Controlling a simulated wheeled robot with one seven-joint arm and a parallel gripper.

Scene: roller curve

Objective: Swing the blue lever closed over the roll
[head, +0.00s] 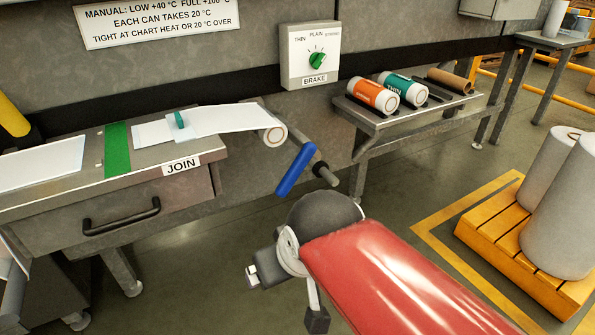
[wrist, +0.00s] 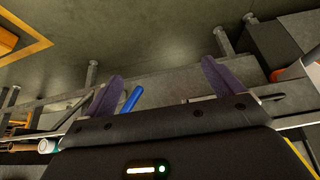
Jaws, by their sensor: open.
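The blue lever (head: 295,170) sticks out below and to the right of the white paper roll (head: 273,135), angled down to the left. It looks clear of the roll, beside a dark round bar (head: 322,172). In the wrist view the blue lever (wrist: 132,99) shows between the two purple fingers of my gripper (wrist: 162,72), closer to the left finger. The fingers are wide apart and nothing is clamped; how far the lever lies beyond them is hard to tell. In the head view my red arm fills the lower middle, and the fingers cannot be made out.
The join table (head: 75,190) with a drawer handle stands at the left. A brake box (head: 311,55) hangs on the wall. A side table (head: 372,122) holds an orange can (head: 373,96) and a teal can (head: 402,88). A yellow pallet (head: 490,250) with large rolls is at right.

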